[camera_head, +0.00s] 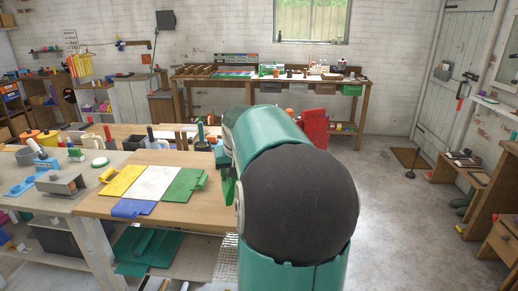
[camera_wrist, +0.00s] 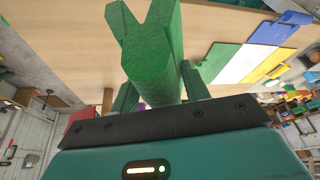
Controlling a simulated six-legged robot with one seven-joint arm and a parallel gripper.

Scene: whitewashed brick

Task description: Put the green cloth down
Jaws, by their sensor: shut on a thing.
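My gripper (camera_wrist: 158,84) is shut on a green cloth (camera_wrist: 150,42), a thick, creased roll with a forked far end. In the head view a bit of the held green cloth (camera_head: 229,188) shows beside my arm, at the right end of the wooden bench top (camera_head: 105,204). My arm hides most of the gripper there. In the wrist view the cloth is over or against the bare wood (camera_wrist: 60,55); I cannot tell if it touches.
Flat yellow (camera_head: 124,181), white (camera_head: 154,183) and green (camera_head: 182,186) panels lie side by side on the bench, with a blue piece (camera_head: 133,208) at the front. A grey box-like object (camera_head: 62,183) stands to the left. Open floor (camera_head: 400,210) lies right.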

